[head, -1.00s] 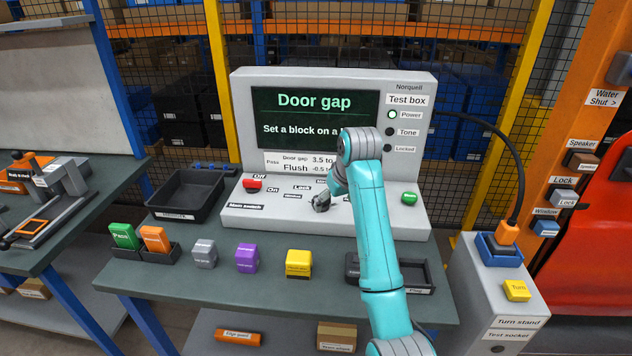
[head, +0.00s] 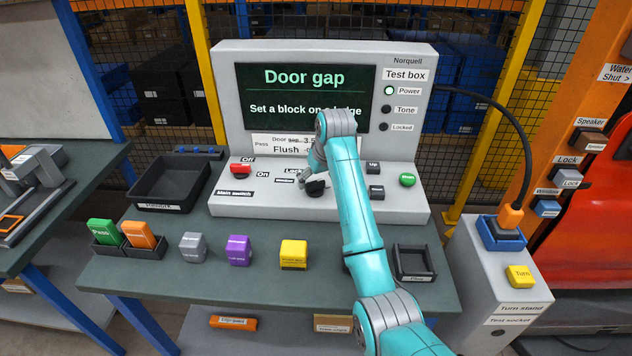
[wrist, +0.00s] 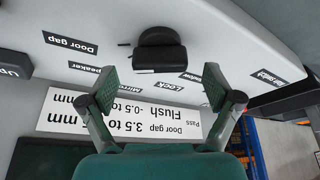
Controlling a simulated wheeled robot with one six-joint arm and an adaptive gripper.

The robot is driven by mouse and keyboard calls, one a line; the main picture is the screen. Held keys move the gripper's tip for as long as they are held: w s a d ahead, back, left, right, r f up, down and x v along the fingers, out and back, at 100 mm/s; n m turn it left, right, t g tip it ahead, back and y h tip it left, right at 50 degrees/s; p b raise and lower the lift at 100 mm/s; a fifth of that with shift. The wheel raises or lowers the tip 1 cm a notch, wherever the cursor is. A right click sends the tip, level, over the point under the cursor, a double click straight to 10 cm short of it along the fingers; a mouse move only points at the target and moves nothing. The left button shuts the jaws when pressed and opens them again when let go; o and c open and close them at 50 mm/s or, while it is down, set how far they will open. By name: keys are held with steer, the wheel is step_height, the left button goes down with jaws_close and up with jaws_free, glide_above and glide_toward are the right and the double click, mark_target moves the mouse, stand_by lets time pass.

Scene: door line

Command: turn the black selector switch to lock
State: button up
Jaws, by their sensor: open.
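The black selector switch (head: 315,188) sits on the sloped panel of the grey test box and is partly covered by my arm in the head view. In the wrist view the switch (wrist: 160,48) is a round black knob with a thick grip bar. The Lock label (wrist: 176,87) and several other labels are printed around it, upside down there. My gripper (wrist: 158,88) is open, with one green-padded finger on each side of the picture. The knob lies beyond the fingertips, between their lines, with nothing held. In the head view my gripper (head: 305,178) is just above the switch.
The red main switch (head: 241,170) is left on the panel and a green button (head: 407,180) is right. The upright screen (head: 306,97) stands close behind my gripper. Colored blocks, including a yellow one (head: 293,254), line the bench front. A black tray (head: 175,180) is at left.

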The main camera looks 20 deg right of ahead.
steer(key=shift+x, duration=0.9)
steer(key=c, duration=1.1)
steer(key=shift+c, duration=0.2)
